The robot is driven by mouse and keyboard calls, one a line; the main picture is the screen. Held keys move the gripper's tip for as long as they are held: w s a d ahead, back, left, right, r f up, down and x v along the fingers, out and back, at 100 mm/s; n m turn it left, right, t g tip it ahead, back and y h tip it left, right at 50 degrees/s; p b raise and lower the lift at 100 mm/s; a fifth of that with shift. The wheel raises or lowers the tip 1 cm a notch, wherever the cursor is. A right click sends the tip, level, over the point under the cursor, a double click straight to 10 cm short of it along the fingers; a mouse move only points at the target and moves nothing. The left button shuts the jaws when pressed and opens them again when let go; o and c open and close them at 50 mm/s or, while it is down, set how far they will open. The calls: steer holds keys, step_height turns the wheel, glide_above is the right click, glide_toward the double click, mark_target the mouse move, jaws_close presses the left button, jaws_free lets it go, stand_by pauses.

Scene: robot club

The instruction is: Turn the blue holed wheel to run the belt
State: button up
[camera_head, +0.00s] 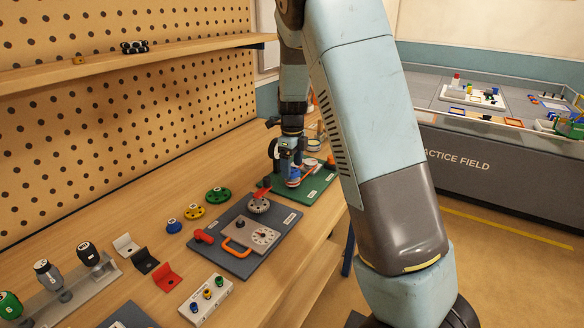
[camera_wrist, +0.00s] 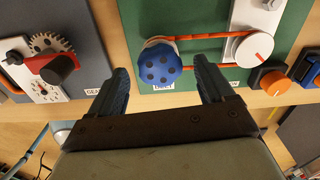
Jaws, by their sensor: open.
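The blue holed wheel (camera_wrist: 160,64) sits on the green board (camera_wrist: 194,17) in the wrist view, at the left end of an orange belt (camera_wrist: 205,37). The belt runs right to a white pulley (camera_wrist: 248,49). My gripper (camera_wrist: 164,78) is open, with one finger on each side of the wheel, and the fingertips look apart from it. In the head view my gripper (camera_head: 287,175) is over the green board (camera_head: 318,186) on the bench, and it hides most of the wheel there.
A grey board with a gear and red-and-black crank (camera_wrist: 57,68) lies left of the green board. An orange knob (camera_wrist: 271,80) stands near the right finger. Several coloured parts and the bottle rack (camera_head: 73,294) line the bench, with a pegboard wall (camera_head: 110,120) behind.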

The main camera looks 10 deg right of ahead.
mark_target(292, 170)
step_height(292, 170, up, 13)
steer(key=shift+f, duration=0.15)
stand_by(0.4)
steer(key=s+d+r+n+t+y, duration=0.1)
steer(key=s+d+r+n, duration=0.1)
steer(key=s+r+n, duration=0.45)
steer(key=s+d+r+n+t, duration=0.25)
steer(key=s+n, duration=0.45)
steer(key=s, duration=0.5)
steer(key=s+n+t+h, duration=0.1)
steer(key=s+n+t, duration=0.1)
steer(key=s+n, duration=1)
steer(key=shift+s+f, duration=0.25)
steer(key=shift+s, duration=1.8)
